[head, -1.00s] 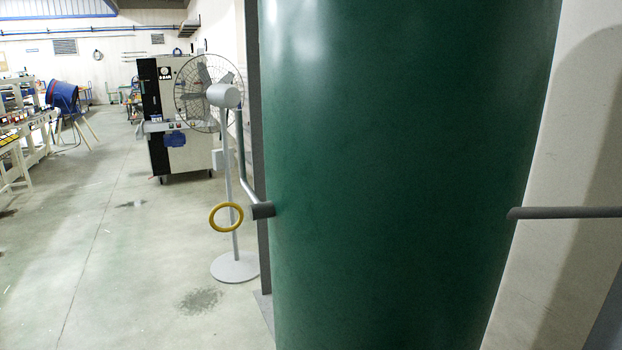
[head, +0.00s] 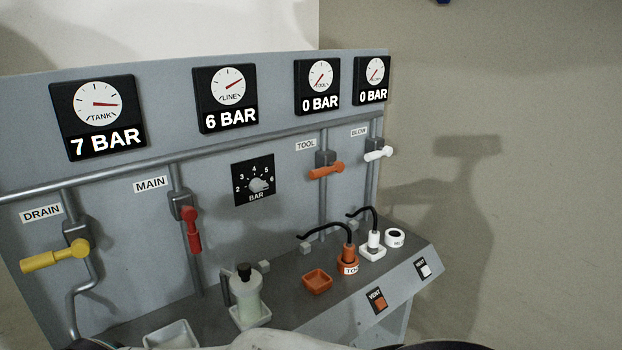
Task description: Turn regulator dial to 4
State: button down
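The regulator dial (head: 258,185) is a small grey knob on a black square plate, marked 2 to 6 with BAR beneath. It sits in the middle of the grey panel (head: 105,250). Its pointer is small and seems to point right, towards the 6. The LINE gauge (head: 228,85) above it reads 6 BAR. My gripper is not in view; only pale and dark parts, which seem to be mine, show at the bottom edge.
The red MAIN lever (head: 191,230) hangs left of the dial; the orange TOOL lever (head: 326,169) is to its right. A yellow DRAIN lever (head: 55,255) is far left. A bottle-like unit (head: 246,290) and an orange tray (head: 317,281) stand on the ledge below.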

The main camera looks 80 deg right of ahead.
aim_at(257, 185)
jog(key=z, duration=2.2)
